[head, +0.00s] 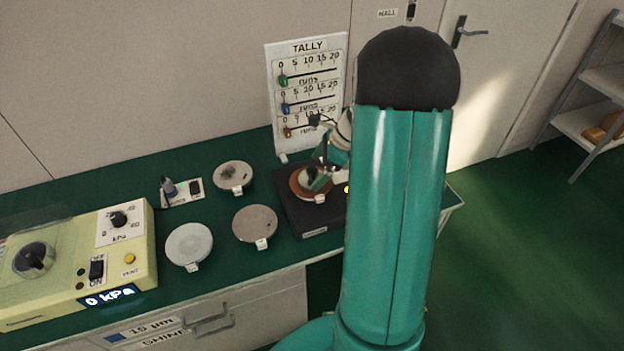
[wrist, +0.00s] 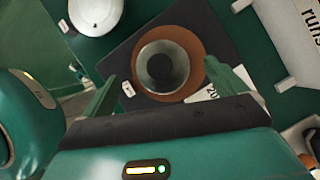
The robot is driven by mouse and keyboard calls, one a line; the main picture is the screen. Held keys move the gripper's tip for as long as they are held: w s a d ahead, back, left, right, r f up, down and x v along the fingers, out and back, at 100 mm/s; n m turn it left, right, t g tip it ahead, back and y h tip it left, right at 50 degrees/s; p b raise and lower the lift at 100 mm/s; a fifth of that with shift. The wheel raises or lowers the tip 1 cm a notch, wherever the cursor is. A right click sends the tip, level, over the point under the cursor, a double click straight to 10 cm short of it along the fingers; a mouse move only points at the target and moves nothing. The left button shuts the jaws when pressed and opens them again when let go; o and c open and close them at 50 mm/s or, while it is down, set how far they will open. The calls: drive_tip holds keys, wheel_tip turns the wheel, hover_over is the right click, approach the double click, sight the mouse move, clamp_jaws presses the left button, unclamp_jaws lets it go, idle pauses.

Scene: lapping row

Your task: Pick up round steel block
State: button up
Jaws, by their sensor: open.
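The round steel block (wrist: 160,66) is a grey cylinder, seen from above in the wrist view. It stands on a copper-brown disc (wrist: 193,44) on a black square base (wrist: 128,62). In the head view the block (head: 306,174) is partly covered by my gripper (head: 318,182), on the brown disc (head: 297,187) over the black base (head: 291,213). In the wrist view my gripper (wrist: 160,74) is open, its two green fingers at either side of the block with gaps showing. I cannot tell how far above the disc the fingertips are.
A tally board (head: 306,90) stands right behind the black base. Round plates stand to the left: a pale one (head: 189,244), a grey-brown one (head: 255,224) and one with a dark lump (head: 238,168). A yellow-green kPa machine (head: 143,270) is at far left.

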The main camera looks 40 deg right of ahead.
sight(316, 169)
drive_tip(key=x, duration=0.4)
drive_tip(key=shift+d, duration=0.1)
drive_tip(key=c, duration=1.8)
drive_tip(key=shift+w+r, duration=0.1)
drive_tip(key=shift+c, duration=0.7)
